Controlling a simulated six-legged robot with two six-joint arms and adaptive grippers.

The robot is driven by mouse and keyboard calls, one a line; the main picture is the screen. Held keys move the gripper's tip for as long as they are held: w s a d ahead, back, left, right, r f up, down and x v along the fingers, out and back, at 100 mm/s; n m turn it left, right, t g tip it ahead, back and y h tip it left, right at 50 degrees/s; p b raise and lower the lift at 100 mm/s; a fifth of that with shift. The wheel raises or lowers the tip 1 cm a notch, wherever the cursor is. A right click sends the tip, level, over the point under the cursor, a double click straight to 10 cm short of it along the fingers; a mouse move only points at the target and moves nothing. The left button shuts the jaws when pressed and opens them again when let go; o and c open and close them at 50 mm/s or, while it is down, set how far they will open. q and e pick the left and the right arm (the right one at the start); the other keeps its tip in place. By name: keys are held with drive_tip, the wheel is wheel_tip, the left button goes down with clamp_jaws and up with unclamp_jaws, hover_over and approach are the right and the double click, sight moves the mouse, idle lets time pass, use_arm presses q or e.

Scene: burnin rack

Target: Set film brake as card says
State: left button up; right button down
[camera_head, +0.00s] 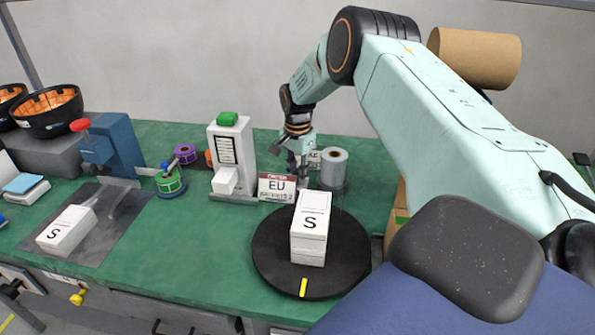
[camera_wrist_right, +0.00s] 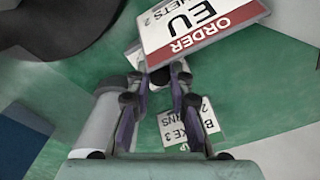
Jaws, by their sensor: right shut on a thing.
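My right gripper (camera_head: 300,163) reaches down behind the upright red-topped EU order card (camera_head: 277,188), just left of the grey-white film roll (camera_head: 333,167). In the right wrist view its fingertips (camera_wrist_right: 168,76) close together on a small dark part, mostly hidden between them; I cannot tell clearly what it is. The order card (camera_wrist_right: 195,30) stands just beyond the tips. A white brake card (camera_wrist_right: 190,124) reading "BRAKE 3" and what looks like "TURNS 2" shows beside the fingers. In the head view this card (camera_head: 314,158) is partly covered by the gripper. My left gripper is not in view.
A black turntable (camera_head: 272,262) with a yellow mark carries white S boxes (camera_head: 310,228). A white device with a green top (camera_head: 232,155) stands left of the cards. Coloured spools (camera_head: 170,180), a blue press (camera_head: 113,148) and another S box (camera_head: 67,230) are farther left.

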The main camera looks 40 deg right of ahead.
drive_tip(key=c, duration=1.2)
unclamp_jaws()
drive_tip(key=shift+r, duration=0.1)
wheel_tip(320, 180, up, 12)
drive_tip(key=n+b, duration=0.3)
drive_tip(key=n, duration=0.1)
hover_over(297, 174)
wheel_tip(297, 174, down, 4)
drive_tip(key=shift+s+f, duration=0.1)
drive_tip(key=shift+f, duration=0.15)
drive_tip(key=shift+f+b, duration=0.5)
drive_tip(key=shift+f, duration=3.2)
